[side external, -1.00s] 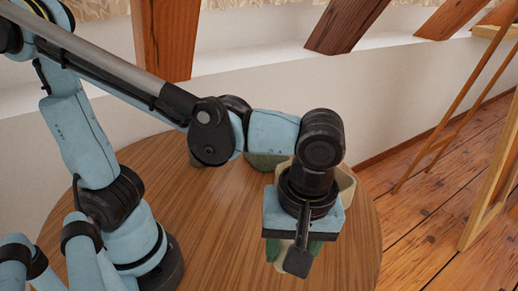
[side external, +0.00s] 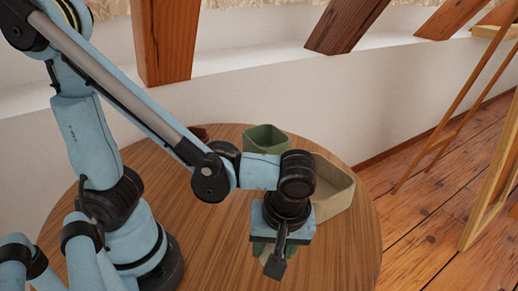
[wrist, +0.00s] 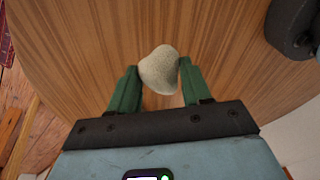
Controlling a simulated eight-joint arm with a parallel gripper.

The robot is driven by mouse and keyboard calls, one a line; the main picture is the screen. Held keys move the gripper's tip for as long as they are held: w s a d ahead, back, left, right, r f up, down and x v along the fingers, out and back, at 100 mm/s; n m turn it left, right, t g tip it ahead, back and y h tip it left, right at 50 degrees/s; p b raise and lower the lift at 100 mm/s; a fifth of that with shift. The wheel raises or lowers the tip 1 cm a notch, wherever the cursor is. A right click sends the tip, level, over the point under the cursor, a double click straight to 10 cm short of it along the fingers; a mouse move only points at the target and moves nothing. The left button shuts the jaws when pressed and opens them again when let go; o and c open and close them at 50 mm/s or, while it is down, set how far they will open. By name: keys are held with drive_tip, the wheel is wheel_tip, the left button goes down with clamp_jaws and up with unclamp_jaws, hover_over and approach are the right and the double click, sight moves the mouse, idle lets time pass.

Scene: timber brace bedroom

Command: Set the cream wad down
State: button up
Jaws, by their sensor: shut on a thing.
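The cream wad (wrist: 159,72) is a pale, rounded, speckled lump. In the wrist view it sits between the green fingers of my gripper, which is shut on it, with wood grain of the tabletop behind it. In the side view my gripper (side external: 266,252) points down over the front part of the round wooden table (side external: 215,235). The wad is mostly hidden there by the gripper body and fingers. I cannot tell whether the wad touches the tabletop.
A beige open container (side external: 338,196) stands just right of and behind my gripper. A green container (side external: 265,138) stands farther back. A small red-brown thing (side external: 198,132) is partly hidden behind my arm. Bare tabletop lies left and front of the gripper.

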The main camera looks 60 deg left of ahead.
drive_tip(key=shift+w+a+f, duration=0.45)
drive_tip(key=shift+w+f, duration=0.15)
drive_tip(key=shift+w, duration=0.15)
drive_tip(key=shift+d+x, duration=0.2)
drive_tip(key=shift+x, duration=0.75)
drive_tip(key=shift+d+x, duration=0.2)
drive_tip(key=shift+x, duration=0.7)
drive_tip(key=shift+f, duration=0.2)
drive_tip(key=o, duration=1)
drive_tip(key=shift+d, duration=0.1)
drive_tip(key=shift+o, duration=0.2)
